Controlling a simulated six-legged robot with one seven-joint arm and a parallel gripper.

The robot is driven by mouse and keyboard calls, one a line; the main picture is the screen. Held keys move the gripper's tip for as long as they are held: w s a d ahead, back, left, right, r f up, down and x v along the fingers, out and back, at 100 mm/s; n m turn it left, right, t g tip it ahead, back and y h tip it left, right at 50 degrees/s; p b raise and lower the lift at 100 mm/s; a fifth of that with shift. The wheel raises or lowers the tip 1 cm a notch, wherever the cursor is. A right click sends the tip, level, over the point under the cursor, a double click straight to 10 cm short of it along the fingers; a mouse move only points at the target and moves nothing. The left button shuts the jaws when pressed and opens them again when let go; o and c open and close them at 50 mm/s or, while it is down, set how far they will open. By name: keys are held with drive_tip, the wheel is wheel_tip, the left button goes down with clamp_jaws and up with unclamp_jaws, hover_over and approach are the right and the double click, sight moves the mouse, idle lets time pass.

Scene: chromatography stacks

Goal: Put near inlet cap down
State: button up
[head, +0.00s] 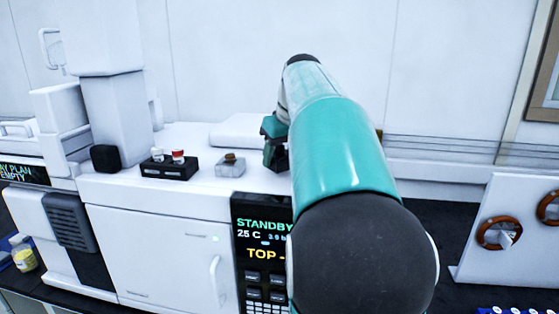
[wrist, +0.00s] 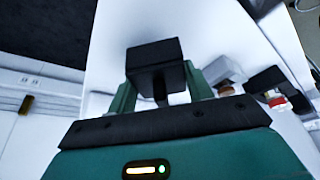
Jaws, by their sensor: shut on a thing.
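My gripper (head: 273,143) is over the white top of the instrument (head: 195,190), right of the small holders. I cannot tell whether the cap touches the surface below.
A small grey block (head: 231,166) with a brown piece on it stands left of my gripper. Left of that, a black holder (head: 169,170) carries a white-capped and a red-capped vial. A tall white tower (head: 112,110) stands further left. A raised white panel (head: 236,130) lies behind.

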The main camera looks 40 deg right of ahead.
drive_tip(key=shift+f, duration=0.8)
drive_tip(key=shift+s, duration=0.1)
drive_tip(key=shift+f, duration=0.15)
drive_tip(key=o, duration=0.9)
drive_tip(key=shift+o, duration=0.2)
drive_tip(key=v, duration=1.2)
